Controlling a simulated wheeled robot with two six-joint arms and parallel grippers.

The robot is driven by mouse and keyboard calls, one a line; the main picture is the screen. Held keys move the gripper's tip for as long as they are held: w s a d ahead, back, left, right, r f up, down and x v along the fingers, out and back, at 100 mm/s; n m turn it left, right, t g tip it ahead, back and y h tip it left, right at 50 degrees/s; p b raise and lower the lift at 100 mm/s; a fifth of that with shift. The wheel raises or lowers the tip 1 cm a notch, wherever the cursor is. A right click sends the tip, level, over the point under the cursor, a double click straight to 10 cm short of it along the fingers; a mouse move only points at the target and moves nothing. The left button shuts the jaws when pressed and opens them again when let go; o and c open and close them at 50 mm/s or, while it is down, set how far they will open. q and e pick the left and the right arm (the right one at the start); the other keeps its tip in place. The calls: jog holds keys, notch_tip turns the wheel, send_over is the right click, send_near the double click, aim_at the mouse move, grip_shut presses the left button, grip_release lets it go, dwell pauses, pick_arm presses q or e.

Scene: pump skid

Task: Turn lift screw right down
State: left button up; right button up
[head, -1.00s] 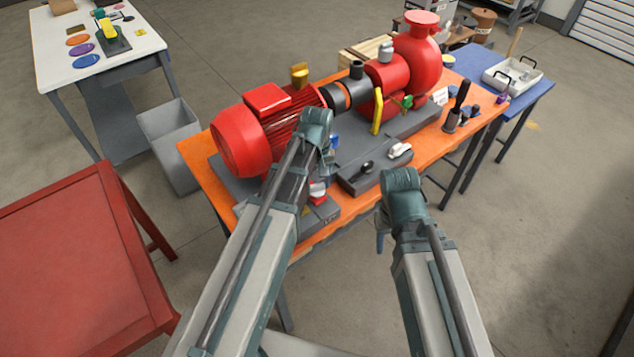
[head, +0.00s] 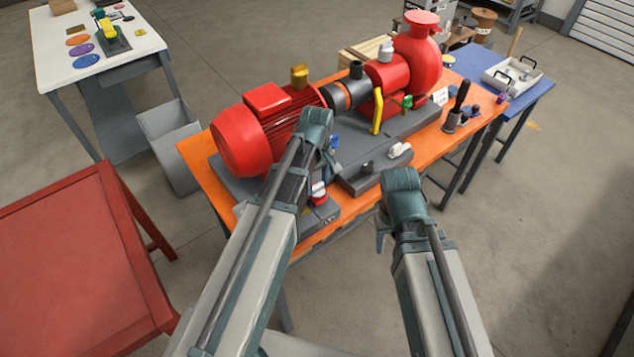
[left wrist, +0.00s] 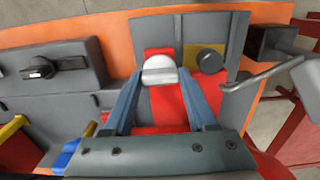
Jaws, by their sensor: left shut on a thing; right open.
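A grey block (head: 328,217) sits at the front edge of the orange bench (head: 192,158), bearing a red patch and a yellow patch. In the left wrist view, a white knob (left wrist: 160,68) stands over the red patch and a dark round knob (left wrist: 210,60) over the yellow one. My left gripper (left wrist: 161,80) has its fingers either side of the white knob and is shut on it. In the head view my arm hides most of this. No label shows which is the lift screw right. My right gripper (head: 382,240) is open and empty, in front of the bench.
A red motor (head: 240,140) and red pump (head: 418,65) stand on the grey skid behind my grippers. A dark box with a black knob (head: 367,167) and a white part (head: 400,150) lies right of my left gripper. A yellow lever (head: 377,110) stands upright.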

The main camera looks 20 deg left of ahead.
aim_at(317, 185)
pick_arm(q)
jog(key=o, duration=1.4)
jog(key=shift+c, duration=0.2)
notch_tip(317, 185, up, 14)
jog(key=p, duration=1.3)
jog(key=shift+p, duration=0.4)
jog(key=shift+f, duration=0.15)
jog(key=s+d+f+m+y+b, duration=0.1)
jog(key=s+d+f+m+b, duration=0.9)
jog(key=s+m, duration=0.4)
jog(key=shift+s+f+b, duration=0.15)
jog(key=shift+f+b, duration=0.2)
jog(key=shift+b, duration=0.1)
